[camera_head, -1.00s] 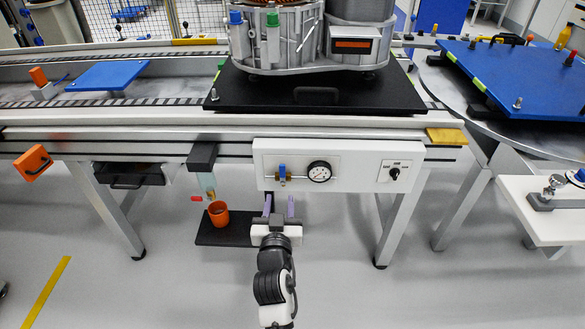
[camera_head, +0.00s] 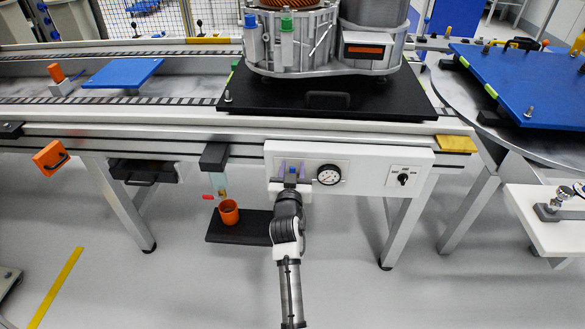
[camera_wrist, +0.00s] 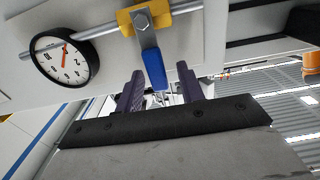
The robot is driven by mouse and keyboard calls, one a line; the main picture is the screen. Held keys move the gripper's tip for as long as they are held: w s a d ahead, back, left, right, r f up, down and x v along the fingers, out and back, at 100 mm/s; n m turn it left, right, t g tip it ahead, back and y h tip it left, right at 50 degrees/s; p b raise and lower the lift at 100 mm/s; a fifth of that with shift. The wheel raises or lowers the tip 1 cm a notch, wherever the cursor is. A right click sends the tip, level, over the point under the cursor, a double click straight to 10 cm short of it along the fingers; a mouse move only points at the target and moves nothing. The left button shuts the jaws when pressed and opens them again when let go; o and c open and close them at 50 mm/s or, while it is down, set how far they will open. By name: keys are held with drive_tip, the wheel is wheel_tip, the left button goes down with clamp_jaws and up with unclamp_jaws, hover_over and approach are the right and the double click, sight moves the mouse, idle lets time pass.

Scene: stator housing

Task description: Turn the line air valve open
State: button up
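The line air valve has a yellow body (camera_wrist: 183,10) on a grey pipe. Its lever, with a blue grip (camera_wrist: 154,68), stands crosswise to the pipe. Gaps show between grip and fingers in the wrist view. The gripper also shows in the head view (camera_head: 292,167).
A round pressure gauge (camera_head: 328,174) sits right beside the valve, and a black selector knob (camera_head: 403,179) is further right. An orange cup (camera_head: 229,212) stands on a black shelf (camera_head: 222,232) lower left. The conveyor edge runs above the panel.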

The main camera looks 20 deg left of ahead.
clamp_jaws()
